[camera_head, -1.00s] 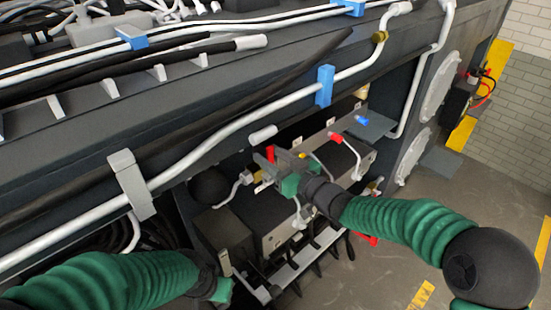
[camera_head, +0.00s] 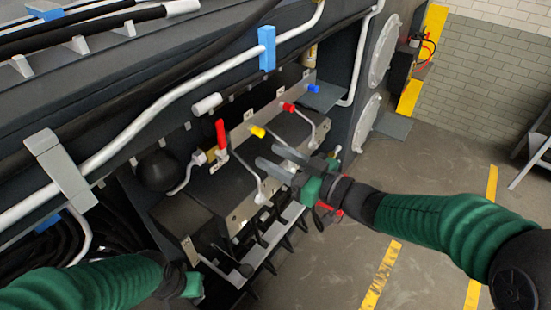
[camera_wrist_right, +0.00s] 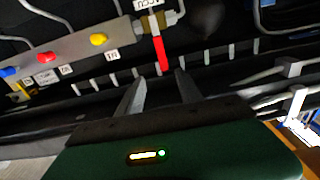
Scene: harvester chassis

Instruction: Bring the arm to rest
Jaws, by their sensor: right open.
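My right gripper (camera_head: 275,158) is in front of the valve panel on the harvester chassis. Its grey fingers are apart with nothing between them; in the right wrist view the open fingers (camera_wrist_right: 158,95) point toward the panel. A red lever handle (camera_head: 221,134) stands upright at the panel's left end, apart from the fingers; it also shows in the right wrist view (camera_wrist_right: 161,53). My left arm comes in at the lower left, and its gripper (camera_head: 194,285) shows only in small part, so its fingers cannot be made out.
The panel (camera_head: 243,131) carries a yellow knob (camera_head: 257,131), a red knob (camera_head: 288,107) and a blue knob (camera_head: 314,89). A silver pipe (camera_head: 180,92) with a blue clamp (camera_head: 267,48) runs above. Open floor (camera_head: 420,165) lies to the right.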

